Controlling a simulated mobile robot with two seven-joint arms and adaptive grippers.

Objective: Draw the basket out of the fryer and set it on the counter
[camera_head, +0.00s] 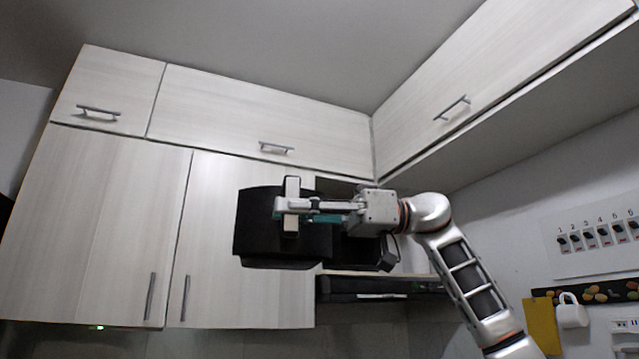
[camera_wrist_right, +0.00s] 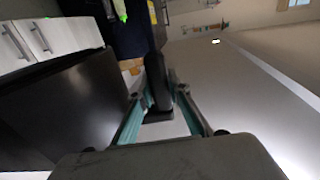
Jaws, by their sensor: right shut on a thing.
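The basket (camera_head: 260,230) shows in the head view as a black, box-like body with a broad dark front. It is held up in front of the pale cabinets. Its upright handle has light ends. My right gripper (camera_head: 292,207) comes in from the right and is shut on this handle. In the right wrist view, the dark handle (camera_wrist_right: 157,85) stands between the two teal-padded fingers, and a large dark surface fills the left side. I cannot make out the fryer for certain, and no counter top shows in the head view. My left gripper is not in view.
Pale wall cabinets (camera_head: 95,230) with metal handles stand behind the basket, with more above. A black hood-like unit (camera_head: 375,288) is below and right of it.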

